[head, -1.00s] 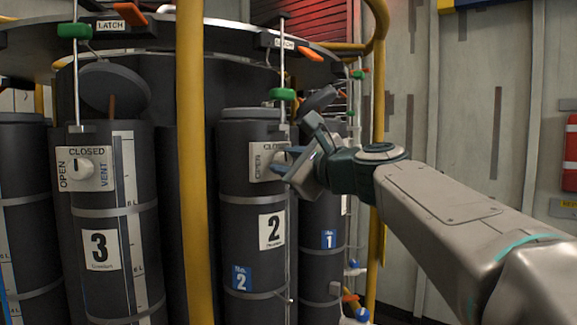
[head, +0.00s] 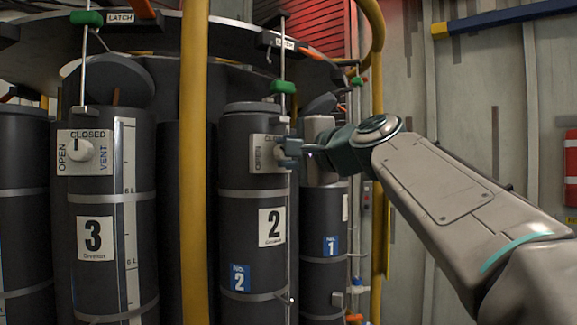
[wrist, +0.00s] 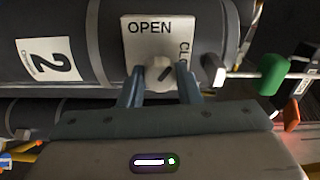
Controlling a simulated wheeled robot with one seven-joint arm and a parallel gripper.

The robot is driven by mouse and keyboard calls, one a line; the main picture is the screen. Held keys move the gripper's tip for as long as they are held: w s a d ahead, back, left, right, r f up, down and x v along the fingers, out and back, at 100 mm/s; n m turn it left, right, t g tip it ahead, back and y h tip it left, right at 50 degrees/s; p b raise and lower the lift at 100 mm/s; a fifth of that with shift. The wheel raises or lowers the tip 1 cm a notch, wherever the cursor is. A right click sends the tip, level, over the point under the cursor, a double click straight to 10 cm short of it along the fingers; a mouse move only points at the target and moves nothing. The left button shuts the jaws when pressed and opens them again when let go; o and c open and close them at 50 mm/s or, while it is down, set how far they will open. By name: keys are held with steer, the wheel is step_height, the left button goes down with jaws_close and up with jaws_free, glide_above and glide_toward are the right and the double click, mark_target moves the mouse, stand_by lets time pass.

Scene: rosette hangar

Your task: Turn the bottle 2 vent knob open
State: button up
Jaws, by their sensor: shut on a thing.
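Bottle 2 (head: 238,225) is a dark upright cylinder marked with a black 2 and a blue tag. Its pale vent plate (head: 264,153) is near the top, partly behind my gripper (head: 289,152). In the wrist view, the whitish vent knob (wrist: 158,72) sits on the plate (wrist: 140,48) that reads OPEN and CLOSED, the latter partly hidden. My gripper (wrist: 159,88) is shut on the knob, with one blue finger on each side. The knob's dark mark slants to the upper right in the wrist view, between the two words.
Bottle 3 (head: 100,205) stands to the left, its knob upright at CLOSED. A yellow post (head: 194,200) rises between the bottles. A green-handled latch rod (head: 283,87) stands close above the plate. Bottle 1 (head: 322,215) is behind at right.

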steer(key=shift+f+n+b, duration=0.15)
steer(key=shift+n+b, duration=1.6)
steer(key=shift+n, duration=1.55)
steer(key=o, duration=1)
steer(key=shift+s+d, duration=0.1)
steer(key=b+v, duration=0.3)
steer(key=v, duration=1)
steer(key=shift+s+d, duration=0.15)
steer(key=shift+s, duration=0.05)
